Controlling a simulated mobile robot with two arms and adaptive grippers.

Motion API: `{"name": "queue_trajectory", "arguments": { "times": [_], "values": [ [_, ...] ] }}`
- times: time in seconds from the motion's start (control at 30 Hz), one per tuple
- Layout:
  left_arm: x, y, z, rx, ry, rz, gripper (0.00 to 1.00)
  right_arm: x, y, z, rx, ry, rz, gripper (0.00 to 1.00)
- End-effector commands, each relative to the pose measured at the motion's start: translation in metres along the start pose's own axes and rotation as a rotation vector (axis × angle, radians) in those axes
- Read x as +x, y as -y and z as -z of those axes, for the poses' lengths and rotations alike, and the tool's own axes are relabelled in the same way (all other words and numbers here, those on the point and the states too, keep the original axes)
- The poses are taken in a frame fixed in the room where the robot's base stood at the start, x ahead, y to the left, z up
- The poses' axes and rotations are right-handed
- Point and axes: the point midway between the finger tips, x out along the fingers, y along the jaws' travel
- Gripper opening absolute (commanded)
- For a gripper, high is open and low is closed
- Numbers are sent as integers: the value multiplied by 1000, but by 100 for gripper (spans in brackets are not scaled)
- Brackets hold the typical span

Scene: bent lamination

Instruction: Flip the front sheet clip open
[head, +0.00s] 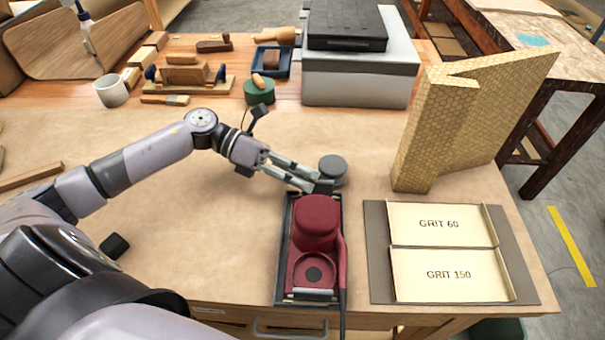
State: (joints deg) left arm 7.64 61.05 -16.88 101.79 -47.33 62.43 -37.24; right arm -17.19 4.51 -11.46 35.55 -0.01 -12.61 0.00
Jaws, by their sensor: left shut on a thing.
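The red sander (316,222) sits in a dark tray (283,262) at the table's front middle, its cord running off the front edge. A pale metal clip bar (315,292) shows at its near end. My left gripper (323,187) reaches in from the left, with its fingertips at the sander's far end. It is shut on a small dark part there, which appears to be the sheet clip at that end. The fingers hide most of it, so I cannot tell how far it is raised. My right gripper is not in view.
A grey round puck (332,169) stands just behind my left fingertips. To the right lies a board with sheets marked GRIT 60 (438,224) and GRIT 150 (448,275). A bent gold patterned panel (436,135) stands behind it. The table's left middle is mostly clear.

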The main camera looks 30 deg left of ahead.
Motion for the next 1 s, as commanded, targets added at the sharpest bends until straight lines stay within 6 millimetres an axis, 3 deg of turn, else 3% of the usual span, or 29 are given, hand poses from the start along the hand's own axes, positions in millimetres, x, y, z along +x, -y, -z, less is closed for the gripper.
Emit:
{"name": "queue_trajectory", "arguments": {
  "times": [0.37,1.0],
  "values": [
    [-3,-1,0,-1,0,-2,15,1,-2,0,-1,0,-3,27],
    [-48,1,1,-2,-1,-2,15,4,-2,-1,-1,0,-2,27]
  ]
}}
